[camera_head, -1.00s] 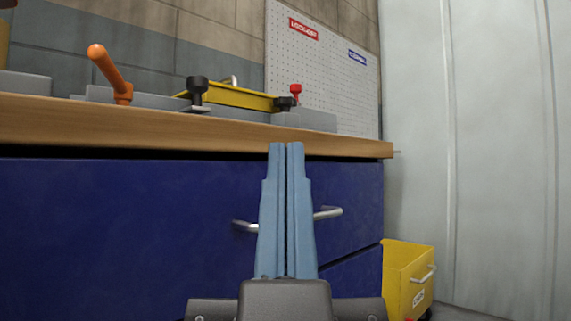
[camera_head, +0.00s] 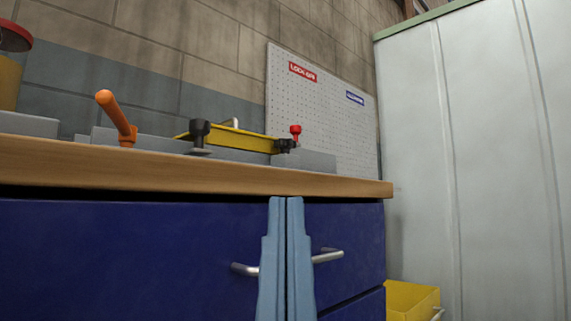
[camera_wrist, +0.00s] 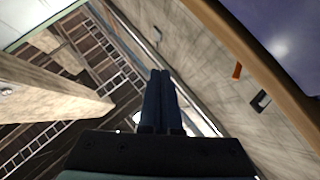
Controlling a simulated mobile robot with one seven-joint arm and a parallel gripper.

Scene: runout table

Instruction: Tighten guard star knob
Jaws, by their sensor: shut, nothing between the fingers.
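On the bench top, a yellow guard bar (camera_head: 238,139) lies along a grey fixture. A black knob (camera_head: 200,131) stands at its left end, and a small red knob (camera_head: 295,130) stands on a dark clamp at its right end. Which one is the guard star knob I cannot tell for sure. My gripper (camera_head: 286,200) is shut and empty, pointing up in front of the blue drawers, below the bench edge and apart from the knobs. In the wrist view my gripper (camera_wrist: 161,75) points toward the wall and ceiling. A dark knob-like shape (camera_wrist: 260,100) shows at right there.
An orange lever (camera_head: 118,118) stands left on the bench. The wooden bench edge (camera_head: 160,179) and drawer handles (camera_head: 328,256) are close to my gripper. A yellow bin (camera_head: 408,300) stands lower right, near a grey cabinet (camera_head: 480,150). A pegboard (camera_head: 320,110) is behind.

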